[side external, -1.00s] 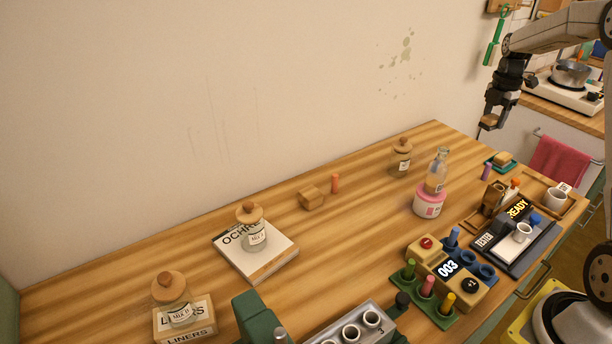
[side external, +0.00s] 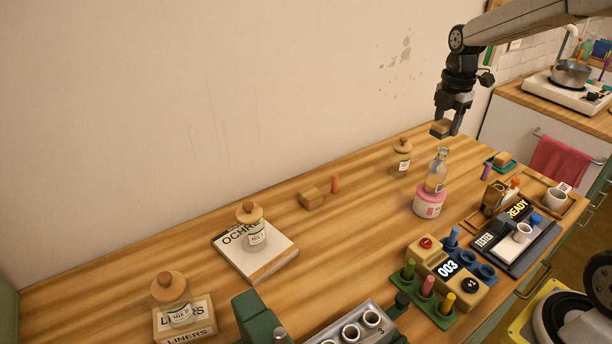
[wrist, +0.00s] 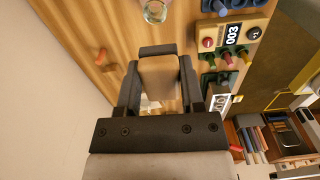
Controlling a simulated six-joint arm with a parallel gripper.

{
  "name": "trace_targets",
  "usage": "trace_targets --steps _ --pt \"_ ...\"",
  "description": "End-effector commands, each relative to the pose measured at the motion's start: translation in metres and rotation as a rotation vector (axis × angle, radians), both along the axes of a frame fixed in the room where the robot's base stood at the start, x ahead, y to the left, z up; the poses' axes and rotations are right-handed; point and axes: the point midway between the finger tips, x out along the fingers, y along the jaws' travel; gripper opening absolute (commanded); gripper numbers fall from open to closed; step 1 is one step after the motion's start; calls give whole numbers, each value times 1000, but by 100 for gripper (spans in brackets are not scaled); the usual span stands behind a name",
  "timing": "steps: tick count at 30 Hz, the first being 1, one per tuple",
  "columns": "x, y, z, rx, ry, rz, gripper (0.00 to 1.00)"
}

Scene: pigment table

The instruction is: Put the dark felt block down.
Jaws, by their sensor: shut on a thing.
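My gripper (side external: 448,122) is shut on a small block (side external: 441,130), held in the air above the back of the table, over the area of the glass bottle and the corked jar. The block looks tan with a darker part along its lower side. In the wrist view the block (wrist: 159,78) sits between the two dark fingers of my gripper (wrist: 158,88), its tan face toward the camera, with a dark strip at its far end. Nothing is under it at touching distance.
A glass bottle (side external: 438,170) stands on a pink-lidded jar (side external: 429,204). A corked jar (side external: 402,158) is behind it. A similar tan block (side external: 311,198) lies mid-table by an orange stick (side external: 335,184). Another block (side external: 502,159) sits on a teal dish. The table's middle (side external: 350,235) is clear.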

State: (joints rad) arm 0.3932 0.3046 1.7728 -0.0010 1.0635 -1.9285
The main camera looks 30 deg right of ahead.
Motion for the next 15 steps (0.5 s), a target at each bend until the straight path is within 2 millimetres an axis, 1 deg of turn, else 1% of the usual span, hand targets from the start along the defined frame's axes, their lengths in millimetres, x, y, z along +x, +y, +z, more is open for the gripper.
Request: trace_targets --steps 1,3,9,12,15 --pt "-2 10 0 0 -1 8 0" --pt "-4 21 -1 0 0 14 0" --pt "-11 48 -2 0 -1 31 0" --pt "-15 60 -3 0 0 37 0" --pt "-15 59 -17 1 4 35 0"
